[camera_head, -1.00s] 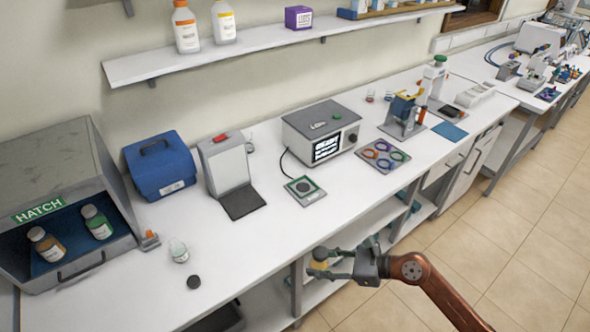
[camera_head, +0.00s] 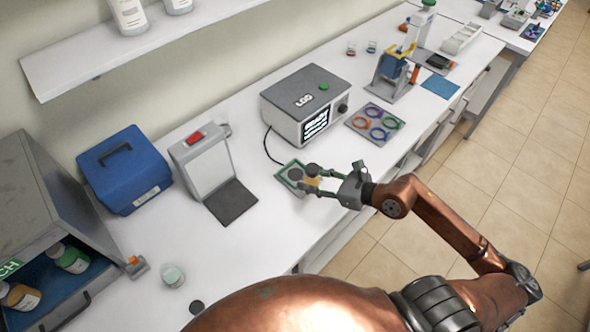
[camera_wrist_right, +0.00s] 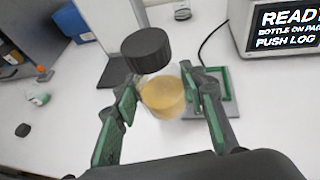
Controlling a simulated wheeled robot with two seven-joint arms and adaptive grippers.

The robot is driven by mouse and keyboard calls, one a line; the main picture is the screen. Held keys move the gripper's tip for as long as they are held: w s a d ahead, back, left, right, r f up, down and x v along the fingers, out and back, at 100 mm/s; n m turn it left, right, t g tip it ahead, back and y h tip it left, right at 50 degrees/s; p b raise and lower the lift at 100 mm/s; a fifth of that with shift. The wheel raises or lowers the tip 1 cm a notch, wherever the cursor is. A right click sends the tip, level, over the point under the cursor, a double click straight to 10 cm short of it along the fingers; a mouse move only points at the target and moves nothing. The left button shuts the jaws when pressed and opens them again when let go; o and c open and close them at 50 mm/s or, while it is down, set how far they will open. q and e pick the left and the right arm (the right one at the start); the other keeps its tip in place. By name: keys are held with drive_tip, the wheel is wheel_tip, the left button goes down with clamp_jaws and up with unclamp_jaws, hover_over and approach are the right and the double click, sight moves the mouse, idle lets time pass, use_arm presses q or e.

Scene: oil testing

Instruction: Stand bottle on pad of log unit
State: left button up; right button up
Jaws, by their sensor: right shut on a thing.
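The log unit (camera_head: 300,104) is a grey box marked LOG with a lit screen; in the right wrist view its screen (camera_wrist_right: 292,28) reads READY, BOTTLE ON PAD, PUSH LOG. Its green-edged pad (camera_head: 285,172) lies on the bench in front of it and also shows in the right wrist view (camera_wrist_right: 230,107). My right gripper (camera_head: 310,184) is shut on a small bottle (camera_head: 312,182) with amber contents and a dark cap. The bottle appears beside or over the pad's right edge; its height above it is unclear. In the wrist view the bottle (camera_wrist_right: 163,95) sits between the fingers. My left gripper is out of view.
A grey stand with a dark plate (camera_head: 230,202) and a blue case (camera_head: 125,168) are to the left. A mat with coloured rings (camera_head: 375,124) lies right of the log unit. A clear jar (camera_head: 172,276) and a black disc (camera_head: 196,307) are at lower left.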

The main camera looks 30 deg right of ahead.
drive_tip(key=shift+d+r+h, duration=0.3)
drive_tip(key=shift+r, duration=0.35)
drive_tip(key=shift+w+d+r+m, duration=0.1)
drive_tip(key=shift+w+m, duration=0.1)
drive_tip(key=shift+m, duration=0.2)
drive_tip(key=w+f, duration=0.3)
drive_tip(key=w, duration=0.1)
drive_tip(key=w+f, duration=0.2)
drive_tip(key=w, duration=0.2)
drive_tip(key=w+f, duration=0.3)
drive_tip(key=w, duration=0.1)
drive_tip(key=shift+w+d+f+b, duration=0.25)
drive_tip(key=shift+d+f+b, duration=0.05)
drive_tip(key=shift+f+b, duration=0.1)
drive_tip(key=shift+w+f, duration=0.45)
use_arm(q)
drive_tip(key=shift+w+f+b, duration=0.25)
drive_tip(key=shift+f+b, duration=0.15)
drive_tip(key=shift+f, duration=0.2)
use_arm(e)
drive_tip(key=shift+f, duration=1.6)
drive_tip(key=o, duration=0.7)
drive_tip(key=shift+f, duration=0.25)
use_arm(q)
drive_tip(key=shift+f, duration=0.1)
use_arm(e)
drive_tip(key=o, duration=0.5)
drive_tip(key=shift+r, duration=0.1)
drive_tip(key=shift+c, duration=0.2)
